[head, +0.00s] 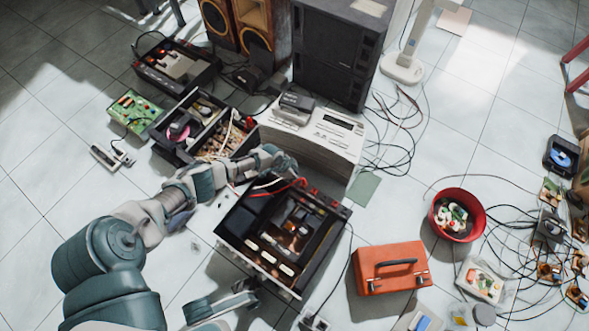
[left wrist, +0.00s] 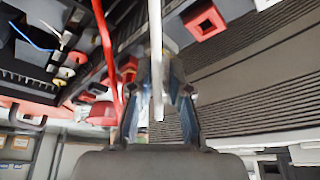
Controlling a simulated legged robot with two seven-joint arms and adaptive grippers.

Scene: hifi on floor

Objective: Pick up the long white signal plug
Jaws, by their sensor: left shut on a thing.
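My left gripper (head: 287,168) reaches over the back edge of the open hifi unit (head: 262,268), close to red and white cables. In the left wrist view the two fingers (left wrist: 160,95) are shut on the long white signal plug (left wrist: 156,45), a thin pale bar running between them. In the head view the plug is too small and covered to make out surely. A red cable (left wrist: 106,60) hangs just left of the fingers in the wrist view.
A white device (head: 310,145) stands right behind the hifi unit. A black divided box (head: 180,155) with parts lies to the left. An orange toolbox (head: 392,283) and a red bowl (head: 436,232) are at right. Loose black cables (head: 400,125) lie on the tiled floor.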

